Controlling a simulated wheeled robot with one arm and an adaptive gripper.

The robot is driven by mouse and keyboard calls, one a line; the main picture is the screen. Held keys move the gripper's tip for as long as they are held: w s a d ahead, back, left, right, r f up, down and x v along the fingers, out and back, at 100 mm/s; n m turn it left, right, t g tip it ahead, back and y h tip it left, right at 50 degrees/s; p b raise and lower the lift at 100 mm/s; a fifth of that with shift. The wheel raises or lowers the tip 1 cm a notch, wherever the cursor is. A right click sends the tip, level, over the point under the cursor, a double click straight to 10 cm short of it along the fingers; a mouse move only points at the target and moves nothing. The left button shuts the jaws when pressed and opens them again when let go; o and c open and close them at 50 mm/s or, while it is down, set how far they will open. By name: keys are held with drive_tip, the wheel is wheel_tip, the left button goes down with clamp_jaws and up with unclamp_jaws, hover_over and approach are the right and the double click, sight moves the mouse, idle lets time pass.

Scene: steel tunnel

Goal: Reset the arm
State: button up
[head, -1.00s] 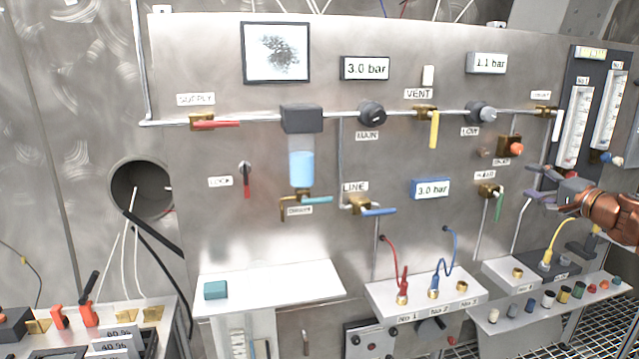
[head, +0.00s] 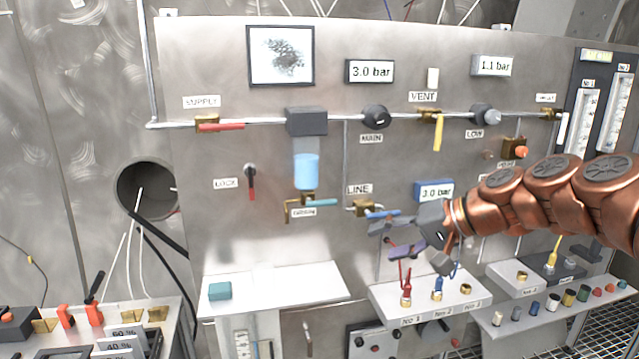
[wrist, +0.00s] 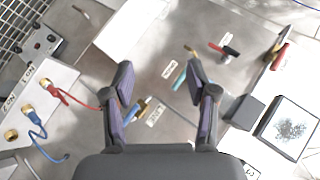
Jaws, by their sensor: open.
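My copper-coloured arm reaches in from the right in the head view. My gripper (head: 388,238) is in front of the steel panel (head: 240,240), just below the LINE valve with its blue handle (head: 382,214). In the wrist view my gripper (wrist: 160,88) has its two purple-lined fingers spread apart with nothing between them. The LINE valve's blue handle shows between the fingers there, beyond them. The gripper hides part of the panel and the upper stretches of the red hose (head: 405,278) and the blue hose (head: 438,283).
The white shelf (head: 270,285) with a teal block (head: 219,291) is left of the gripper. The hose connector block (head: 420,305) is below it.

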drive_tip(key=s+a+f+n+g+h, duration=0.25)
drive_tip(key=s+a+f, duration=0.2)
drive_tip(key=s, duration=0.45)
drive_tip(key=s+d+f+g+h, duration=0.1)
drive_tip(key=s+d+f+h, duration=0.1)
drive_tip(key=s+f, duration=0.3)
drive_tip(key=s+d+f+g+h, duration=0.2)
drive_tip(key=s+d+f, duration=0.2)
drive_tip(key=s, duration=0.8)
drive_tip(key=s+d+f+g+h, duration=0.2)
drive_tip(key=s+d+f+h, duration=0.1)
drive_tip(key=s+f, duration=0.3)
drive_tip(key=shift+s+d, duration=0.5)
drive_tip(key=shift+s, duration=0.7)
